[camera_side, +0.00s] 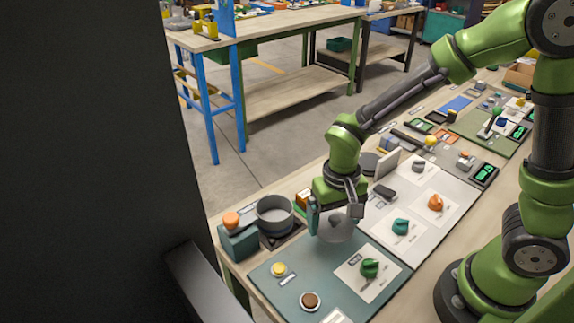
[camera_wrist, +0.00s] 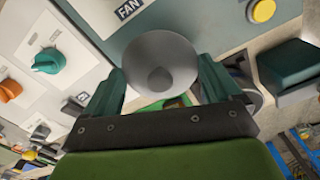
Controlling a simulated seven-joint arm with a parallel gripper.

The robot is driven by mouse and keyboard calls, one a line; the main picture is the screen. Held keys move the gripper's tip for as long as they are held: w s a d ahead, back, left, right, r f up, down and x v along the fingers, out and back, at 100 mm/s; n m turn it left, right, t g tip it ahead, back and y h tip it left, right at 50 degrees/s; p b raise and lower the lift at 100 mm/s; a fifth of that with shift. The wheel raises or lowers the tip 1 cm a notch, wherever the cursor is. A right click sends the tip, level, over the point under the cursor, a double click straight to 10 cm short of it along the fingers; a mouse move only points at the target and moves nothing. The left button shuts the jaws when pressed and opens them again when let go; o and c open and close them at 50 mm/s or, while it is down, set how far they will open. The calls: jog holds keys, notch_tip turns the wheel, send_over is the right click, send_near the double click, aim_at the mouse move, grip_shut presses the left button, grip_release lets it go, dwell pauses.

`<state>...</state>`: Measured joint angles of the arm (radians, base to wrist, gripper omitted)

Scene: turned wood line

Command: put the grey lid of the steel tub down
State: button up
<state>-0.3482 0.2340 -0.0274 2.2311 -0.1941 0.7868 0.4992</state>
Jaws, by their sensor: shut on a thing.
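The grey lid (camera_side: 337,231) is a round disc with a darker knob in its middle. My gripper (camera_side: 336,208) is shut on the lid and holds it over the panels, to the right of the tub. In the wrist view the lid (camera_wrist: 160,52) shows between the two fingers of my gripper (camera_wrist: 162,88); exactly where they touch it is unclear. The steel tub (camera_side: 275,222) stands open at the table's left edge, with nothing on top. In the wrist view a small part of it seems to show behind the right finger.
A teal panel (camera_side: 263,288) holds a yellow button (camera_side: 278,268), a brown button (camera_side: 309,301) and a green knob (camera_side: 369,267). A white panel (camera_side: 425,235) holds a teal knob (camera_side: 400,226) and an orange knob (camera_side: 435,202). A teal box with an orange button (camera_side: 231,220) stands beside the tub.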

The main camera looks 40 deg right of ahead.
aim_at(333, 229)
jog(key=shift+f, duration=1.95)
jog(key=shift+f, duration=0.15)
jog(key=o, duration=0.7)
notch_tip(333, 229, up, 12)
jog(key=shift+r, duration=0.1)
jog(key=shift+s+d+r+t+y, duration=0.35)
jog(key=shift+s+d+r+t, duration=0.8)
jog(key=shift+r, duration=0.65)
jog(key=shift+s+d+r+t+y, duration=0.3)
jog(key=shift+s+d+r+t, duration=0.75)
jog(key=shift+r, duration=0.75)
jog(key=shift+s+d+r+t+y, duration=0.35)
jog(key=shift+s+d+r+t, duration=0.55)
jog(key=shift+d+r+t, duration=0.65)
